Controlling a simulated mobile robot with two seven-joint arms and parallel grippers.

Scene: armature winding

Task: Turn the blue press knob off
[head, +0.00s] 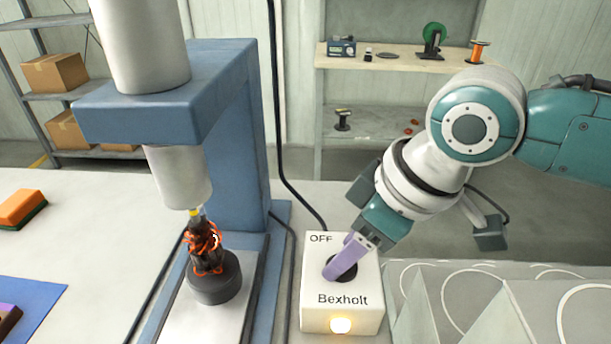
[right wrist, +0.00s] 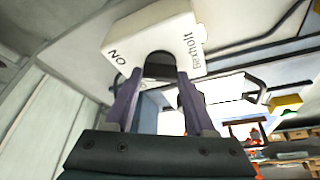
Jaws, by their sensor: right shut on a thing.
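The white control box (head: 318,300) stands on the table to the right of the blue press (head: 235,150). It reads OFF at its upper left and Bexholt below, and a lamp (head: 341,325) on its front glows warm yellow. Its dark round knob (head: 329,269) is partly covered by my right gripper (head: 346,262), whose purple fingers are shut on it. In the right wrist view the knob (right wrist: 160,64) sits between the two fingers, and ON shows on the box face. My left gripper is not in view.
An armature with orange wire (head: 205,250) stands on a dark round base (head: 214,282) under the press ram. Black cables run behind the box. A grey surface with pale cones (head: 490,310) lies to the right. An orange and green sponge (head: 20,208) lies far left.

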